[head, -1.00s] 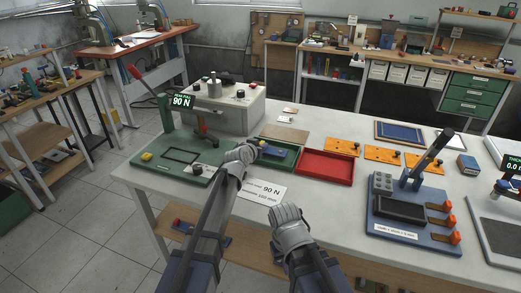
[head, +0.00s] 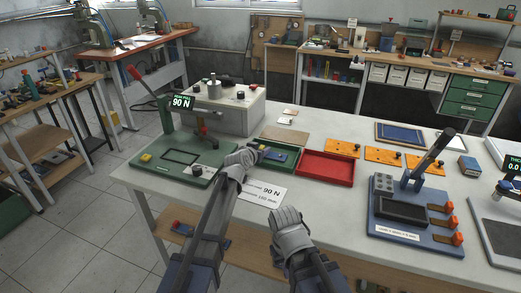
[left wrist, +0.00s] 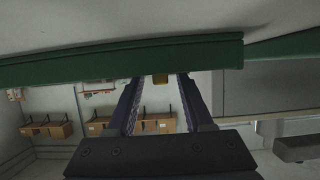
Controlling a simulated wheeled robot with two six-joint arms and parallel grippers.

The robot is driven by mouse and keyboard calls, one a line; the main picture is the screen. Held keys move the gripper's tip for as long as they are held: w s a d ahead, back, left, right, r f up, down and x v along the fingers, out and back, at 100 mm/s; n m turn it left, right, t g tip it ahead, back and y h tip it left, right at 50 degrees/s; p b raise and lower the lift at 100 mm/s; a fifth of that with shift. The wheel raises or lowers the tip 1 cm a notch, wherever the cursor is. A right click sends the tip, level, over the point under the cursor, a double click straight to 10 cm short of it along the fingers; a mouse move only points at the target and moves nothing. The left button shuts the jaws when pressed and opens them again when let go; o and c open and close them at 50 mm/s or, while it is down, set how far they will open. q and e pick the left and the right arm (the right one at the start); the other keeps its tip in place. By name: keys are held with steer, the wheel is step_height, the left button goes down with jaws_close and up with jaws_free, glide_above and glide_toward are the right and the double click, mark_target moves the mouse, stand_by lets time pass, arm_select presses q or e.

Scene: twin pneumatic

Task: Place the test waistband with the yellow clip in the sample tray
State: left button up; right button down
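A dark blue piece with a yellow clip (head: 278,155), which looks like the test waistband, lies in the green tray (head: 290,170) on the white table. My left gripper (head: 256,153) is at the tray's left side, close to the clip end. In the left wrist view, its two fingers (left wrist: 160,80) stand apart, with a small yellowish patch between their tips and the green tray wall (left wrist: 120,62) just beyond. The waistband itself is mostly hidden there. My right gripper (head: 287,212) hangs at the table's front edge, away from the tray; its fingertips are not clear.
A red tray (head: 326,180) adjoins the green one on the right. A green press base (head: 160,172) with a red-handled lever stands left, before a grey box (head: 240,110). A blue lever fixture (head: 395,228) stands right.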

arm_select(q)
steer(key=shift+r+p, duration=0.45)
steer(key=shift+p, duration=0.05)
steer(key=p+v, duration=0.5)
steer(key=v, duration=0.7)
steer(key=shift+r, duration=0.25)
